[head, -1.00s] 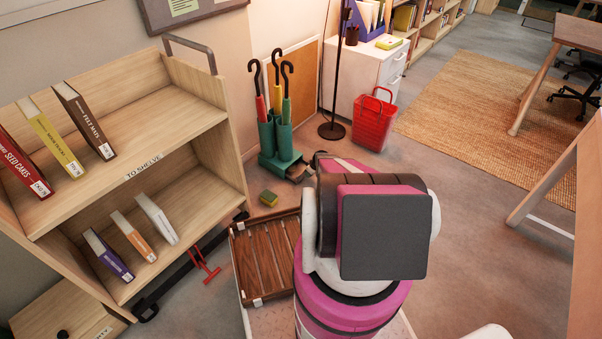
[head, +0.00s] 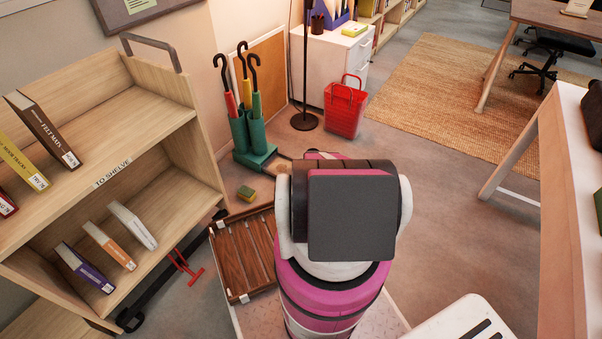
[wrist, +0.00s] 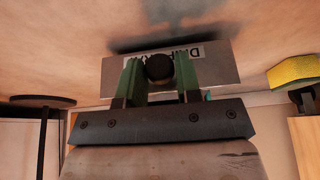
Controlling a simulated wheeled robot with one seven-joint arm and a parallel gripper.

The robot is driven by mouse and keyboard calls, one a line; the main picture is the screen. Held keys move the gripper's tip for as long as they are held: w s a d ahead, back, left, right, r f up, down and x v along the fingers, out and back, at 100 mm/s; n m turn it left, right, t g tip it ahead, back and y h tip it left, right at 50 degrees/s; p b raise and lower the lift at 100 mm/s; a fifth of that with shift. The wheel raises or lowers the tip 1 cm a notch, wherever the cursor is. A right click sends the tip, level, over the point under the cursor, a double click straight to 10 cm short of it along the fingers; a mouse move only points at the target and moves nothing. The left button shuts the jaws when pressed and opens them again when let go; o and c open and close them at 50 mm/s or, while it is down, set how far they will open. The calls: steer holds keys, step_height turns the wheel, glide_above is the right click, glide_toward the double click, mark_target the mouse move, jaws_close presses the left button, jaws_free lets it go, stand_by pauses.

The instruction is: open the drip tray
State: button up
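The green umbrella stand (head: 252,137) stands on the floor against the wall, holding several umbrellas with dark hooked handles. Its drip tray is at the base; in the head view a thin edge of it (head: 284,157) reaches out to the right before my arm hides the rest. In the wrist view, which looks upside down, the tray's grey front (wrist: 115,80) carries a partly covered label. The dark round knob (wrist: 159,67) sits between the green fingers of my gripper (wrist: 160,76), which appear to close on both its sides. My gripper is hidden in the head view.
A book trolley (head: 150,110) stands at left. A red basket (head: 345,108) and lamp foot (head: 304,121) stand behind.

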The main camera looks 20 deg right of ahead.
steer(key=shift+o, duration=1.3)
steer(key=shift+r, duration=0.1)
steer(key=v, duration=1)
steer(key=shift+s+r, duration=0.2)
steer(key=shift+r, duration=0.05)
steer(key=shift+d, duration=0.15)
steer(key=s+a+r+m+g, duration=0.1)
steer(key=s+a+r+m, duration=0.1)
steer(key=s+a+r, duration=0.5)
steer(key=s+a+r+m+g+h, duration=0.1)
steer(key=s+a+r, duration=0.6)
steer(key=a+r, duration=0.7)
steer(key=s+a+r+m+g+h, duration=0.1)
steer(key=s+a+r+m, duration=0.2)
steer(key=r, duration=1.6)
steer(key=s+a, duration=0.4)
steer(key=a, duration=0.4)
steer(key=shift+r+m+g, duration=0.25)
steer(key=shift+m+g, duration=0.05)
steer(key=shift+m, duration=0.1)
